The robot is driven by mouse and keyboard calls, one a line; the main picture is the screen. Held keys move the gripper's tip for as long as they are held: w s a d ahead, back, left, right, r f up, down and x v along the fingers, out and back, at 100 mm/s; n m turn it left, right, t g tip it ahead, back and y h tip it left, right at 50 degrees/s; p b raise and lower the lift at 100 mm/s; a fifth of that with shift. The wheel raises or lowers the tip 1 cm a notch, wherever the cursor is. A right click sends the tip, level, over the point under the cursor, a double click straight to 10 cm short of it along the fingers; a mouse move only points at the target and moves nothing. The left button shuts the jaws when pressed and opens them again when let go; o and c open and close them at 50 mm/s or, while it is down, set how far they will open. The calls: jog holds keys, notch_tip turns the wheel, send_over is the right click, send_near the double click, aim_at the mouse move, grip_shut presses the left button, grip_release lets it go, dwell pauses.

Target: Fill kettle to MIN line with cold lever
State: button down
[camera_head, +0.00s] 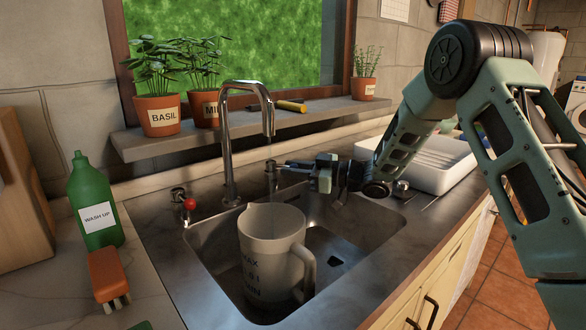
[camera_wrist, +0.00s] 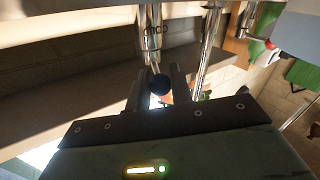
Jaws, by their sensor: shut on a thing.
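The kettle is a pale, frosted jug (camera_head: 272,232) with a handle on its right. It stands upright in the sink (camera_head: 368,232), under the tap spout (camera_head: 268,125). Its MAX and MIN marks face front left; I cannot make out a water level. The cold lever is at the sink's back edge, right of the tap. In the wrist view its dark round knob (camera_wrist: 159,84) sits between my fingers, below a lettered chrome post (camera_wrist: 152,32). My gripper (camera_head: 284,165) is shut on the knob. I cannot tell whether water runs.
A red-knobbed lever (camera_head: 190,204) stands left of the tap. A green wash-up bottle (camera_head: 94,205) and an orange brush (camera_head: 108,277) are on the left counter. Potted herbs (camera_head: 161,115) line the sill (camera_head: 230,133). A white drainer (camera_head: 425,165) is at the right, behind my arm.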

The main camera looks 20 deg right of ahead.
jog(key=shift+r, duration=0.1)
jog(key=c, duration=1.3)
grip_release()
jog(key=v, duration=0.7)
jog(key=shift+s+d, duration=0.2)
